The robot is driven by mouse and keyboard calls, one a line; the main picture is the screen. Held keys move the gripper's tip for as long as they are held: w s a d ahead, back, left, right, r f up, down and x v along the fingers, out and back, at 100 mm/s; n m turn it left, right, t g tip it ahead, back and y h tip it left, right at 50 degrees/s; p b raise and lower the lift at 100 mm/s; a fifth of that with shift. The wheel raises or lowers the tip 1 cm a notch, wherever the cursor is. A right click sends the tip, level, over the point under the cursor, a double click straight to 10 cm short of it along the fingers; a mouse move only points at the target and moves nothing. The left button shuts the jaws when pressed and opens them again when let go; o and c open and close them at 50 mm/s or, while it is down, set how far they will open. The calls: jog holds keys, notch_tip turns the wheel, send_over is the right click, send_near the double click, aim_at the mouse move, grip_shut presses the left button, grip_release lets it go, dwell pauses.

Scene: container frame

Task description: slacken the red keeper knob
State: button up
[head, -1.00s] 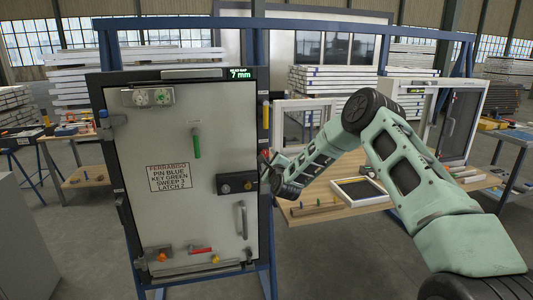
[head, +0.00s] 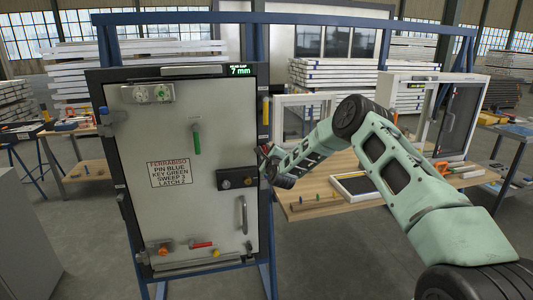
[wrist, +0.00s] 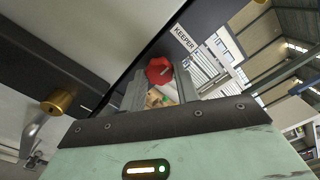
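The red keeper knob (wrist: 159,70) shows in the wrist view, beside the word KEEPER on a dark strip along the door frame's edge. My gripper (wrist: 160,78) is at the knob, with its two fingers apart on either side. The knob nearly fills the gap at the fingertips. I cannot tell whether the fingers touch it or have closed on it. In the head view my gripper (head: 266,158) is at the right edge of the door frame (head: 263,215), about mid-height.
The pale door panel (head: 185,215) carries a label, a green handle (head: 196,140), a dark lock plate (head: 238,181) and a grey pull handle (head: 243,215). A yellow handle (head: 265,110) sits above my gripper. A wooden bench (head: 330,200) stands behind my arm.

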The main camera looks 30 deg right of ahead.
jog(key=shift+f+b, duration=0.1)
jog(key=shift+b, duration=0.35)
jog(key=n+b, duration=0.2)
jog(key=b, duration=0.1)
jog(key=shift+a+f, duration=0.1)
jog(key=shift+f, duration=0.05)
jog(key=n+b, duration=0.3)
jog(key=b, duration=0.1)
jog(key=shift+n+b, duration=0.4)
jog(key=n+b, duration=0.3)
jog(key=b, duration=0.1)
jog(key=shift+n, duration=0.3)
jog(key=n+b, duration=0.3)
jog(key=b, duration=0.1)
jog(key=shift+n, duration=0.3)
jog(key=n+b, duration=0.3)
jog(key=n, duration=0.1)
jog(key=shift+b, duration=0.35)
jog(key=shift+r+n+b, duration=0.2)
jog(key=shift+n+b, duration=0.65)
jog(key=shift+n, duration=0.65)
